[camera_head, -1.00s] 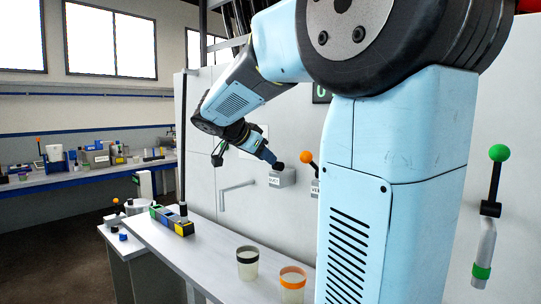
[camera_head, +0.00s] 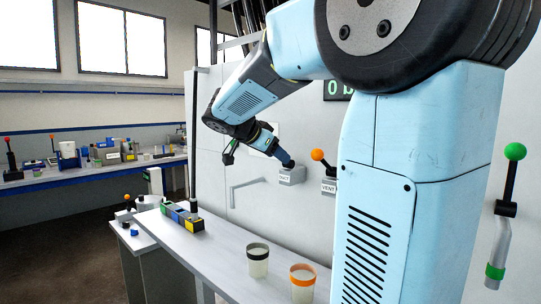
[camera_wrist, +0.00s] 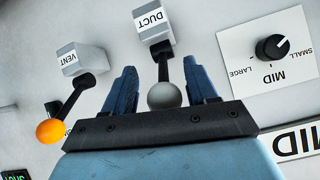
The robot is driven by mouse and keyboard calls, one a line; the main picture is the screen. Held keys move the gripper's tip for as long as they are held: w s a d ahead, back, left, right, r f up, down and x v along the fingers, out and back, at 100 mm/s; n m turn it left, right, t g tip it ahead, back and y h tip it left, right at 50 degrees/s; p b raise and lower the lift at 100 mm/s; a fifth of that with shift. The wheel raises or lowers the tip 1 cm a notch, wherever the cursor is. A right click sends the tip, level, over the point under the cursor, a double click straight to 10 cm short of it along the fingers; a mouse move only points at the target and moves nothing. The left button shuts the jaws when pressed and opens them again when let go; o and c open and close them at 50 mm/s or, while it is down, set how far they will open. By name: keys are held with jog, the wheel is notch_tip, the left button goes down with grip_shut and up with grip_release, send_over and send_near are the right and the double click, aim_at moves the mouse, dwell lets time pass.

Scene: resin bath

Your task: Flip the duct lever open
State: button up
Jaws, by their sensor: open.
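The duct lever (camera_wrist: 165,93) has a dark stem and a grey ball knob. It stands out from a grey box labelled DUCT (camera_wrist: 153,22) on the white wall panel. The duct box also shows in the head view (camera_head: 292,175), with my gripper (camera_head: 275,150) right up against it. In the wrist view my gripper (camera_wrist: 162,80) is open, with one blue finger on each side of the lever. The knob lies between the fingers near the palm. Gaps show on both sides, so the fingers do not appear to touch the stem.
An orange-knobbed VENT lever (camera_wrist: 52,130) is close beside the duct lever. A size dial (camera_wrist: 272,47) is on the other side. Below are a bench (camera_head: 215,262) with a black-banded cup (camera_head: 258,264) and an orange-banded cup (camera_head: 303,284). A wall handle (camera_head: 247,184) sticks out nearby.

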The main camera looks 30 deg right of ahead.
jog(key=shift+a, duration=0.1)
jog(key=v, duration=1.3)
jog(key=shift+a+r, duration=0.2)
jog(key=shift+s, duration=0.2)
jog(key=s+a+f+n+t+y, duration=0.1)
jog(key=s+a+f+n+y, duration=0.1)
jog(key=s+f+n+y, duration=0.8)
jog(key=s+f+n, duration=0.6)
jog(key=s+f, duration=0.3)
jog(key=f, duration=0.1)
jog(key=shift+a+f+t+y, duration=0.3)
jog(key=shift+a+f+t, duration=0.05)
jog(key=shift+f+t, duration=0.05)
jog(key=shift+c, duration=1.2)
jog(key=shift+a, duration=0.1)
jog(key=shift+c, duration=0.2)
